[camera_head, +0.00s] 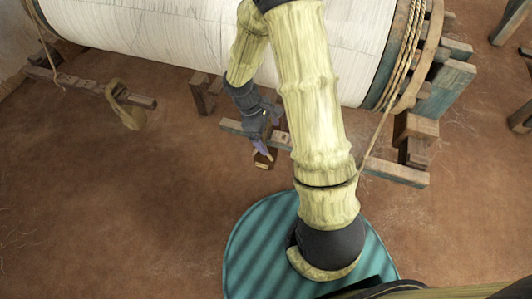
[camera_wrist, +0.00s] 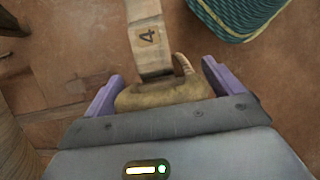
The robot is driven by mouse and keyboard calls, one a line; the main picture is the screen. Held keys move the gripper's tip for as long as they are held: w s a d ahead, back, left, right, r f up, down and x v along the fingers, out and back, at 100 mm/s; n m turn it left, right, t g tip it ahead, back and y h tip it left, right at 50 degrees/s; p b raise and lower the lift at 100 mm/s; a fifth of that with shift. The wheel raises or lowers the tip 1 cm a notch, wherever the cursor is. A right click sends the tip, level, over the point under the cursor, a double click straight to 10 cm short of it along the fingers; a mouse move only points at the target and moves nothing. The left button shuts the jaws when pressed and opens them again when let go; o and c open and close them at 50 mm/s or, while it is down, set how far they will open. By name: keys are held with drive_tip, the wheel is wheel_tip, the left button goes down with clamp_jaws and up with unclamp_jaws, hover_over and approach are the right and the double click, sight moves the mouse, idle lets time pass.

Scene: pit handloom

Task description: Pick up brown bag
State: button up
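A small tan-brown pouch-like thing, which I take to be the brown bag (camera_wrist: 165,95), lies between my gripper's purple fingers in the wrist view. It fills most of the gap and has a small loop at its upper right. My fingers are well apart. Whether they press on the bag is not clear.
A large roller wrapped in white cloth (camera_head: 200,40) spans the top of the head view, with rope at its right end. Wooden supports (camera_head: 410,145) stand below it. A tan looped thing (camera_head: 127,108) hangs on a left beam. Brown floor (camera_head: 110,215) at lower left is clear.

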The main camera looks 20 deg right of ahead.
drive_tip(key=shift+r, duration=0.1)
drive_tip(key=c, duration=0.8)
drive_tip(key=shift+c, duration=0.2)
drive_tip(key=shift+r, duration=0.15)
